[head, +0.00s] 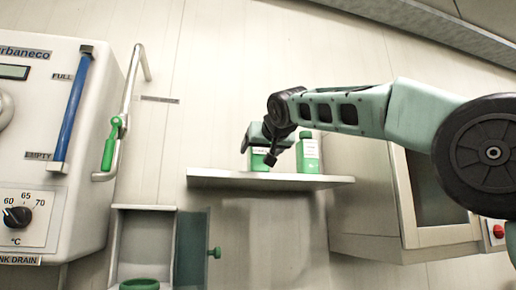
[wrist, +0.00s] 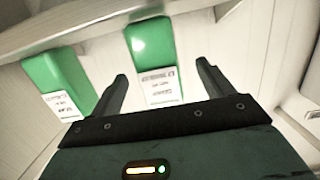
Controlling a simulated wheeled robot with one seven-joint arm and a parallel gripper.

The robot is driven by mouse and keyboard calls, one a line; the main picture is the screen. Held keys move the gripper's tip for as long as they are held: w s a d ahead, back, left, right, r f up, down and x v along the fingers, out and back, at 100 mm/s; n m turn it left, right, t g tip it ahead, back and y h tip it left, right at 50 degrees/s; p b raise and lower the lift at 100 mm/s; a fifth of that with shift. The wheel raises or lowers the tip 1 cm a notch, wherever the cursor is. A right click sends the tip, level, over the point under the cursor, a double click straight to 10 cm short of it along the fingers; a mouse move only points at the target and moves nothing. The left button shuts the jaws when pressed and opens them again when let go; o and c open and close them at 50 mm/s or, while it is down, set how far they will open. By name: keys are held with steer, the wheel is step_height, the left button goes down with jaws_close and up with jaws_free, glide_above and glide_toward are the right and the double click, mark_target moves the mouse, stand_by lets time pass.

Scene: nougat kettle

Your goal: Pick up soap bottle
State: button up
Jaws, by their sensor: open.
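Two green bottles with white labels stand on a wall shelf; I cannot read which one is soap. The left bottle (head: 259,161) is partly hidden behind my gripper (head: 257,154). The right bottle (head: 308,155) stands a little apart from it. The wrist view looks upside down. There one green bottle (wrist: 150,58) lies ahead, between the lines of my open fingers (wrist: 162,70), and the other bottle (wrist: 60,82) is outside the left finger. Nothing is held; whether a finger touches a bottle is unclear.
The shelf (head: 225,180) is narrow, with bare board at its right end. A white tank with a blue gauge (head: 75,105) and a pipe (head: 133,95) stand left. A wall cabinet (head: 375,215) is below right, and an open box with a door (head: 190,245) is below.

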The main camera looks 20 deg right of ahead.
mark_target(261, 151)
steer(key=shift+w+d+p, duration=0.1)
steer(key=shift+w+p, duration=0.45)
steer(key=shift+w, duration=0.1)
steer(key=w+p, duration=0.2)
steer(key=w, duration=0.1)
steer(key=shift+w+d+f, duration=0.1)
steer(key=shift+w+f, duration=0.25)
steer(key=shift+w, duration=0.2)
steer(key=c, duration=1.4)
steer(key=shift+r, duration=0.1)
